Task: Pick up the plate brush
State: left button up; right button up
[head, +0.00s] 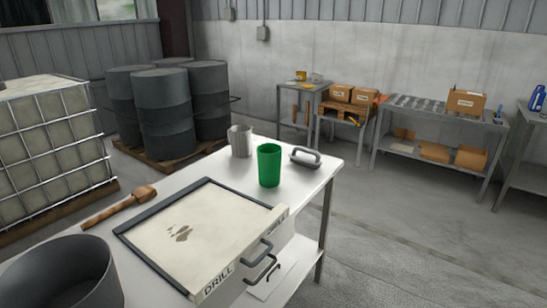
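A grey block with a raised loop handle (305,156) lies on the white table (226,164) near its far right corner; it looks like a hand brush, but its underside is hidden. A brown wooden tool (120,206) with a long handle and a thicker head lies at the table's left edge. I cannot tell for certain which of the two is the plate brush. Neither of my grippers is in view.
A green cup (269,165) stands just left of the grey block, with a grey metal cup (240,141) behind. A shallow dark-rimmed tray-like drawer (150,256) marked DRILL and a dark round pot (62,277) fill the near side. Drums (161,112) stand beyond.

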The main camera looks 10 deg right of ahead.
aim_at(304, 160)
jog(key=i+l+u, duration=0.5)
jog(key=l, duration=0.15)
jog(key=l+u, duration=0.25)
jog(key=i+l, duration=0.05)
jog(key=l, duration=0.05)
